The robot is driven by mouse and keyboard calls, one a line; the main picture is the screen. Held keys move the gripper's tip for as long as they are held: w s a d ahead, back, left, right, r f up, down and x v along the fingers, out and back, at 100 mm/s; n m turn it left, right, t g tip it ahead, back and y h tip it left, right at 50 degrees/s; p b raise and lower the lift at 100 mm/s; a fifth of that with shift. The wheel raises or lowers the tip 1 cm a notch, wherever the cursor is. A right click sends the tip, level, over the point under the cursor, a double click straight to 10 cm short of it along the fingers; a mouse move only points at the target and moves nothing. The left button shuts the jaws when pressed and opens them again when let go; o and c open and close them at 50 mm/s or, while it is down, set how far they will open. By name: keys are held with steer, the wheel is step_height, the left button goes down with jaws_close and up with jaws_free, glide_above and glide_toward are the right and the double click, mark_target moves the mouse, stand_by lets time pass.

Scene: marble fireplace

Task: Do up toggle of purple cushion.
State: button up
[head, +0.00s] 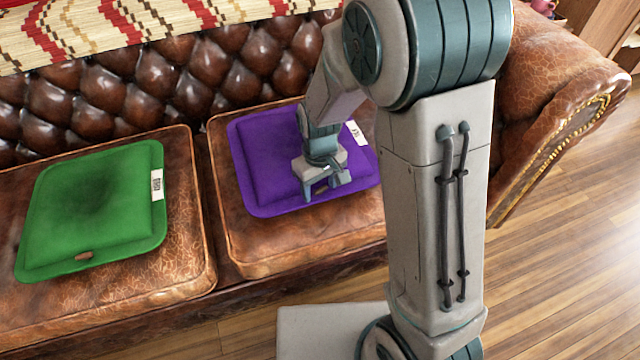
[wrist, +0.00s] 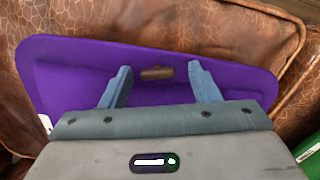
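The purple cushion (head: 262,165) lies flat on the right seat of the leather sofa. It fills much of the wrist view (wrist: 75,85). Its small brown toggle (wrist: 157,74) sits near the cushion edge in the wrist view. Whether the toggle is through a loop is too small to tell. My gripper (head: 323,190) is over the cushion's front edge, fingers pointing down. In the wrist view my gripper (wrist: 159,68) is open, with one finger on each side of the toggle and a gap on both sides. The toggle is mostly hidden by my gripper in the head view.
A green cushion (head: 100,205) with its own brown toggle (head: 84,256) lies on the left seat. The tufted sofa back (head: 130,95) rises behind, with a patterned throw (head: 110,28) over it. The sofa arm (head: 560,85) stands at right. Wooden floor (head: 560,270) is clear at right.

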mark_target(320, 189)
step_height(320, 189, up, 14)
steer(key=p, duration=1.1)
